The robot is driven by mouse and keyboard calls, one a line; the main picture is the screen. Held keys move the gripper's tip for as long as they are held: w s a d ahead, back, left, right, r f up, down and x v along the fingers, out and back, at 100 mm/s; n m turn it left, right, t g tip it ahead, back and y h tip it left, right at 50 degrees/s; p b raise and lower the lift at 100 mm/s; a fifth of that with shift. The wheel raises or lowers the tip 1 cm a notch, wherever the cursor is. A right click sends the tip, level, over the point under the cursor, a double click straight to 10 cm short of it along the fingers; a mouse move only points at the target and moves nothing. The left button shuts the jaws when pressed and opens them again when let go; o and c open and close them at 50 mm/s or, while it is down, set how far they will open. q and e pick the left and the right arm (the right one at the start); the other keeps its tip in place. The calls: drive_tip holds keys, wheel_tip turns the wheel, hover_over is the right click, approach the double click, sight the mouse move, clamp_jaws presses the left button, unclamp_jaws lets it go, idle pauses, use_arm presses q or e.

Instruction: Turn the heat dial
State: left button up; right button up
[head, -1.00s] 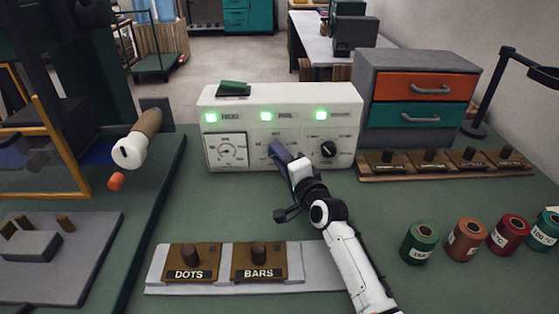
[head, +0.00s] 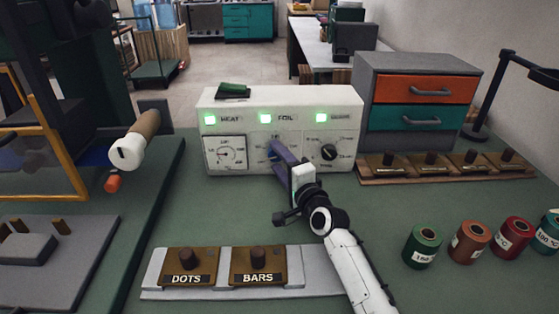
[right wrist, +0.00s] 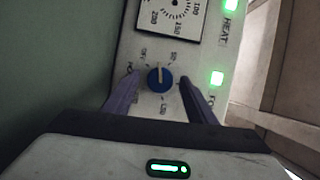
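My right gripper (head: 275,151) is at the middle of the box front and hides most of this dial in the head view. Its two fingers are open, one on each side of the dial, with a gap on both sides. My left gripper is not in view.
A black knob (head: 328,152) is right of my gripper. A drawer cabinet (head: 420,142) and a rack of stamps (head: 455,169) stand right. A machine with a handle (head: 128,152) is left.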

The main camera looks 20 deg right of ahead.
drive_tip(key=s, duration=0.7)
drive_tip(key=s+d, duration=0.1)
drive_tip(key=s, duration=0.2)
drive_tip(key=shift+s+d+r+p, duration=0.1)
drive_tip(key=shift+s+r+p, duration=0.05)
drive_tip(key=shift+p, duration=0.25)
